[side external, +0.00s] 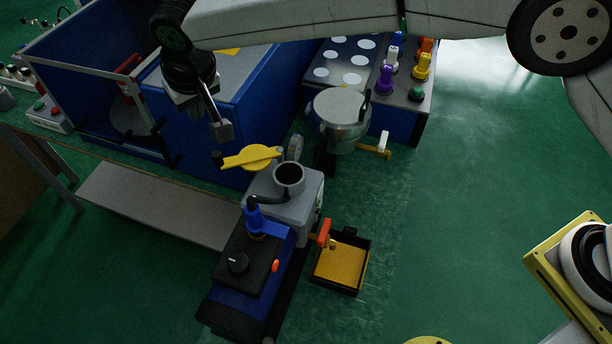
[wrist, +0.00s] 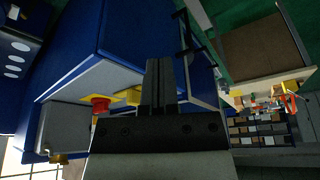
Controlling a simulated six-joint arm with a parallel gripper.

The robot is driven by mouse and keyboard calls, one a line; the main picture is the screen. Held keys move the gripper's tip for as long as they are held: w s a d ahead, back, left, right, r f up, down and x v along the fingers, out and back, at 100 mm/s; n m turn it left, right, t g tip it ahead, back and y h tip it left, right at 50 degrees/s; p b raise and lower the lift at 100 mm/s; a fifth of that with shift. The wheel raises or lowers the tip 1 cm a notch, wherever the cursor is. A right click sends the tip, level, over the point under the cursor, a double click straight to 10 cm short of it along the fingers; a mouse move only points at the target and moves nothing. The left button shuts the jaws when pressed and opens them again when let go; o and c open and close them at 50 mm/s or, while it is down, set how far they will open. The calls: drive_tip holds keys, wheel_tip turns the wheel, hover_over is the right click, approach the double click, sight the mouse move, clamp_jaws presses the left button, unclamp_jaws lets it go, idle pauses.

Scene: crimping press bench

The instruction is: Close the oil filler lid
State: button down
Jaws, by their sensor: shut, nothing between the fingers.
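The yellow oil filler lid (side external: 252,157) stands open in the side view, tipped back to the left of the round dark filler neck (side external: 289,176). The neck's mouth is uncovered on top of a grey tank (side external: 300,205). A dark knob sits at the lid's left end. My gripper (side external: 222,131) is shut and empty, pointing down, and appears a little above and to the left of the lid. I see no contact, but the depth between them is hard to judge. In the wrist view my shut fingers (wrist: 160,84) show side by side; I cannot identify the lid there.
A large blue press housing (side external: 225,95) stands behind the gripper. A silver round pot (side external: 341,108) and a panel with coloured knobs (side external: 405,75) are to the right. A blue unit with a black top (side external: 250,262) stands in front, beside a yellow tray (side external: 341,264).

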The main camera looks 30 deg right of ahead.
sight(250, 160)
wheel_tip(250, 160, down, 7)
drive_tip(key=s, duration=0.1)
drive_tip(key=shift+s+d, duration=0.2)
drive_tip(key=shift+s, duration=0.05)
idle(0.8)
